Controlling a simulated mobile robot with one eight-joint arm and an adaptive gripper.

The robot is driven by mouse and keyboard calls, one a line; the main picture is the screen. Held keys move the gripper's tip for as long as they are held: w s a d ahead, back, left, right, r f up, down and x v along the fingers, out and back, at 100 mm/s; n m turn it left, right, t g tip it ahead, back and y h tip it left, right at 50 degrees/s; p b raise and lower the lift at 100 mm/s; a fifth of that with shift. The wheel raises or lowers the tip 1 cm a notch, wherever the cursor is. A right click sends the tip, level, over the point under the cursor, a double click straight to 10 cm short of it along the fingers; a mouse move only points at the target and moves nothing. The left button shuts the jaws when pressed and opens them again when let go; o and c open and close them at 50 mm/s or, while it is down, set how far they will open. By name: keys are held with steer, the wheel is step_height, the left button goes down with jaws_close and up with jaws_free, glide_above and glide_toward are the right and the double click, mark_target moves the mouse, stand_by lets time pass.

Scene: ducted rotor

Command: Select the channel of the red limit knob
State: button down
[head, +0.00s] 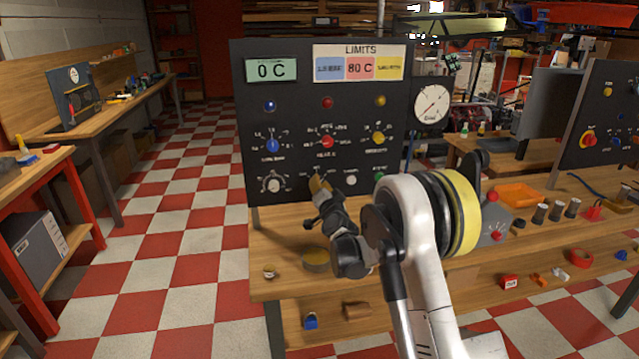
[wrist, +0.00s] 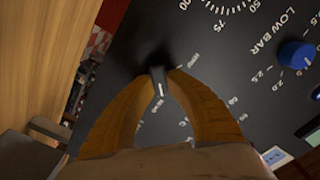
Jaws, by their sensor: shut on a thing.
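The black control panel (head: 300,112) stands on the bench and has a row of blue (head: 272,146), red (head: 327,141) and yellow (head: 378,138) limit knobs. My gripper (head: 318,187) is at the panel's lower part, below the red knob. In the wrist view its orange-yellow fingers (wrist: 160,82) are closed on a small dark knob (wrist: 158,90) with a white pointer mark. Small labels surround this knob; I cannot read them surely. In the head view my gripper hides the held knob. The blue knob (wrist: 298,55), marked LOW BAR, shows at right in the wrist view.
The panel has a 0 C display (head: 271,69), a LIMITS placard (head: 359,65) reading 80 C on red, and a round gauge (head: 431,104). A pale knob (head: 273,184), a white button (head: 351,180) and a green button (head: 378,176) sit low on it.

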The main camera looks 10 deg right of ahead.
steer(key=shift+m, duration=1.4)
steer(key=c, duration=1.3)
jaws_free()
steer(key=shift+c, duration=0.2)
steer(key=s, duration=1.2)
